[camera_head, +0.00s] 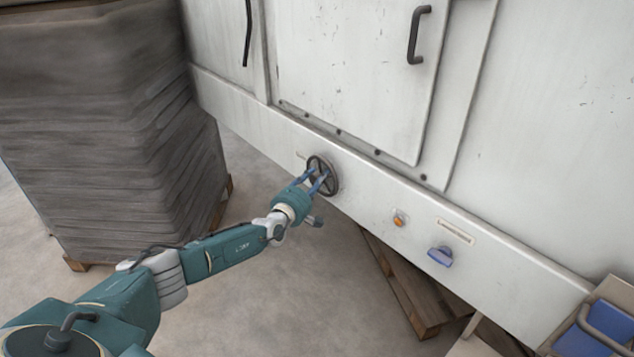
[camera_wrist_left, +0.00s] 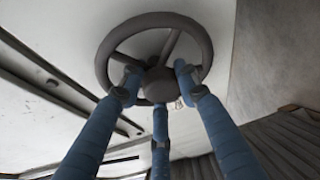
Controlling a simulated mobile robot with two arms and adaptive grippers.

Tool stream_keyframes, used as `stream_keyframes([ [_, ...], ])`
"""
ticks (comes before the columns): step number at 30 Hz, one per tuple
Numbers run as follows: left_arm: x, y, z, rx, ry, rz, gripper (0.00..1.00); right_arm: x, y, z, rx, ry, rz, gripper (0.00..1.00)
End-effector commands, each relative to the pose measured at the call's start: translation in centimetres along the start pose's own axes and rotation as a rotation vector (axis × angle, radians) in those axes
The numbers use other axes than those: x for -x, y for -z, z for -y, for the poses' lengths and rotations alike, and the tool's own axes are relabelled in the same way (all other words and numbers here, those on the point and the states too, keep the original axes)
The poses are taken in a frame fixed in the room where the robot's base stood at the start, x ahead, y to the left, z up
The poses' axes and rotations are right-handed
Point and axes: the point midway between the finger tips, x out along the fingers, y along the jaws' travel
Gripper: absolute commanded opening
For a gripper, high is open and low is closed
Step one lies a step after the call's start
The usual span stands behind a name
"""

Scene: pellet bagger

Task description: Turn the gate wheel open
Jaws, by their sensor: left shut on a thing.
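The gate wheel (camera_head: 327,188) is a dark round handwheel with spokes, mounted on the lower band of the white machine. It also shows in the left wrist view (camera_wrist_left: 112,48), where its rim, spokes and hub are seen close up. My left gripper (camera_head: 318,180) has blue fingers and is at the wheel. In the left wrist view the fingers (camera_wrist_left: 160,88) reach in around the hub, inside the rim, and are shut on the wheel. The exact finger contact is partly hidden. My right gripper is in neither view.
To the right on the machine are an orange button (camera_head: 400,218) and a blue knob (camera_head: 440,256). A wrapped stack (camera_head: 110,130) stands at the left, a wooden pallet (camera_head: 408,285) lies below the machine, and a blue bin (camera_head: 590,335) is at lower right. Floor below the wheel is clear.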

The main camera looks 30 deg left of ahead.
Motion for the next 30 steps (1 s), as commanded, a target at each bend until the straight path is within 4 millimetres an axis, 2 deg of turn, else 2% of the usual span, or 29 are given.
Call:
stream_keyframes([
  [1,0.3,0.2,1.2,-0.022,0.008,-0.001,0.00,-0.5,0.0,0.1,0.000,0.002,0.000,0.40],
  [12,0.2,0.2,1.0,-0.129,-0.036,0.000,0.00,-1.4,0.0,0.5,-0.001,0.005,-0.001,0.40],
  [30,0.3,0.2,0.9,-0.161,-0.050,-0.001,0.00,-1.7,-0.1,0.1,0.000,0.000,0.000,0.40],
])
